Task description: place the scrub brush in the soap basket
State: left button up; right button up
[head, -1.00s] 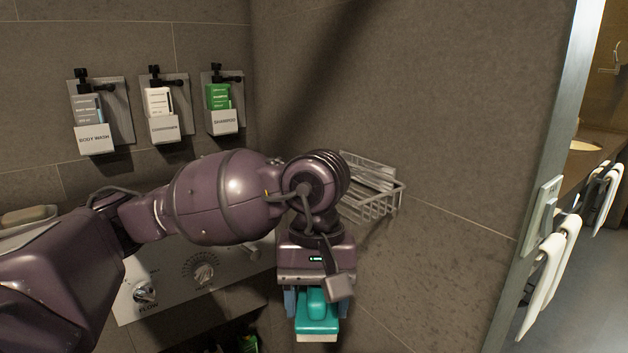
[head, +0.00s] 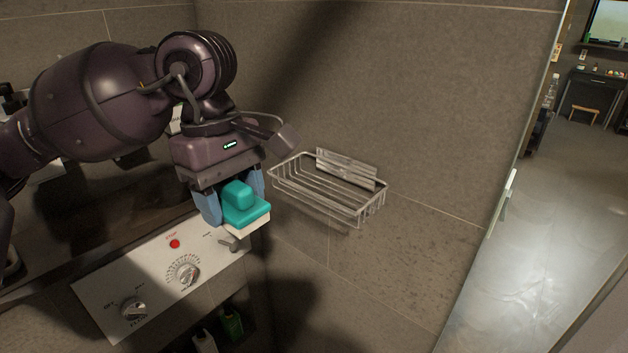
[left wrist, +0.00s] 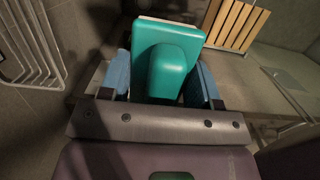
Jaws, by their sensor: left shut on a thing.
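The scrub brush (head: 243,207) is teal with a raised grip and pale bristles underneath. My left gripper (head: 232,200) is shut on it, with a blue finger on each side, and holds it in the air. The brush also shows in the left wrist view (left wrist: 166,64) between the blue fingers. The soap basket (head: 328,189) is a metal wire basket on the tiled wall, to the right of the brush in the head view. It looks empty. Part of its wire shows at the left edge of the left wrist view (left wrist: 30,45). My right gripper is not in view.
A shower control panel (head: 150,285) with knobs is below left of the brush. Green and white bottles (head: 231,323) stand in a low niche. A slatted wooden surface (left wrist: 238,22) shows in the left wrist view. The wall around the basket is clear.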

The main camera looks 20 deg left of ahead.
pick_arm(q)
jog(key=shift+w+d+r, duration=0.1)
jog(key=shift+w+r, duration=0.05)
jog(key=shift+w, duration=0.25)
jog(key=p, duration=0.3)
send_over(328, 196)
jog(key=f, duration=0.3)
jog(key=shift+a, duration=0.25)
jog(key=shift+f, duration=0.3)
notch_tip(328, 196, down, 3)
jog(key=shift+s+p, duration=0.1)
jog(key=shift+p, duration=0.35)
jog(key=shift+w+f, duration=0.2)
jog(key=shift+f, duration=0.05)
jog(key=shift+d+f, duration=0.1)
jog(key=shift+f, duration=0.1)
